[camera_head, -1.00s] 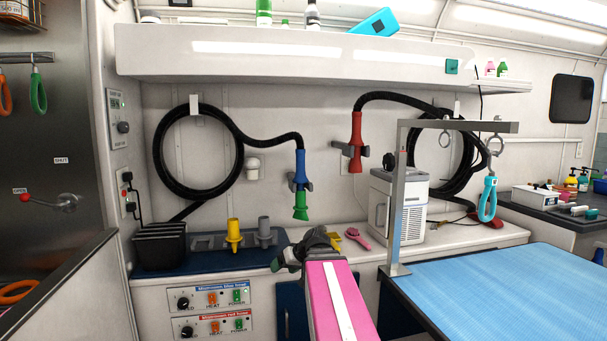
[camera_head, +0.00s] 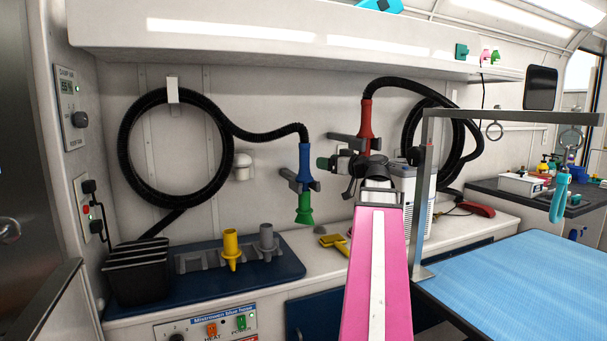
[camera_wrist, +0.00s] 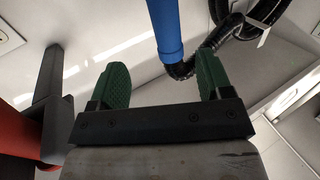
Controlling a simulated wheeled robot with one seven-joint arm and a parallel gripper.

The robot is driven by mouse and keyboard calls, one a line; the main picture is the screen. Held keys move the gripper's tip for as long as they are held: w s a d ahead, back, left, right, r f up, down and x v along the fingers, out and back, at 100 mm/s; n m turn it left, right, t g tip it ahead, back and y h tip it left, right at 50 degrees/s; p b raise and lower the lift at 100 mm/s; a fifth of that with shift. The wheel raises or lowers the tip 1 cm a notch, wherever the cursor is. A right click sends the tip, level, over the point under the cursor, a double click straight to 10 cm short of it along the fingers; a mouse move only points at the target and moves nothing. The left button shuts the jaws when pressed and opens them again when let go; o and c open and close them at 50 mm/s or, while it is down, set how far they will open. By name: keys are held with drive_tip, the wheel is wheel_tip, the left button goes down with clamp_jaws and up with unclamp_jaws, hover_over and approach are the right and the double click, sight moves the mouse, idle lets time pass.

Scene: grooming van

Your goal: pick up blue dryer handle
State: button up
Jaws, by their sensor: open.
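The blue dryer handle (camera_head: 305,162) hangs upright in a grey wall bracket (camera_head: 298,181), with a black hose at its top and a green nozzle (camera_head: 304,209) below. My gripper (camera_head: 323,162) is at about the handle's height, a little to its right in the head view, partly hidden by my pink arm. In the wrist view, the green fingertips (camera_wrist: 164,84) are wide apart and empty. There the blue handle (camera_wrist: 165,30) shows beyond them, in line with the gap, its hose end towards the fingers. I cannot tell the exact distance.
The red dryer handle (camera_head: 366,122) hangs close by my gripper; it fills the left edge of the wrist view (camera_wrist: 20,115). Yellow (camera_head: 231,248) and grey (camera_head: 266,240) nozzles stand on the blue counter mat. A metal post (camera_head: 424,200) rises right of my arm by the blue table (camera_head: 510,285).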

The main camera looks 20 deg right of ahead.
sight(309, 161)
drive_tip(key=x, duration=0.4)
drive_tip(key=shift+w+a+f, duration=0.1)
drive_tip(key=shift+w+a, duration=0.05)
drive_tip(key=shift+w, duration=0.15)
drive_tip(key=shift+a+f+x, duration=0.1)
drive_tip(key=shift+a+x, duration=0.1)
drive_tip(key=shift+x, duration=1.2)
drive_tip(key=shift+a+f+x, duration=0.15)
drive_tip(key=shift+x, duration=1.25)
drive_tip(key=shift+s, duration=0.2)
drive_tip(key=c, duration=1.1)
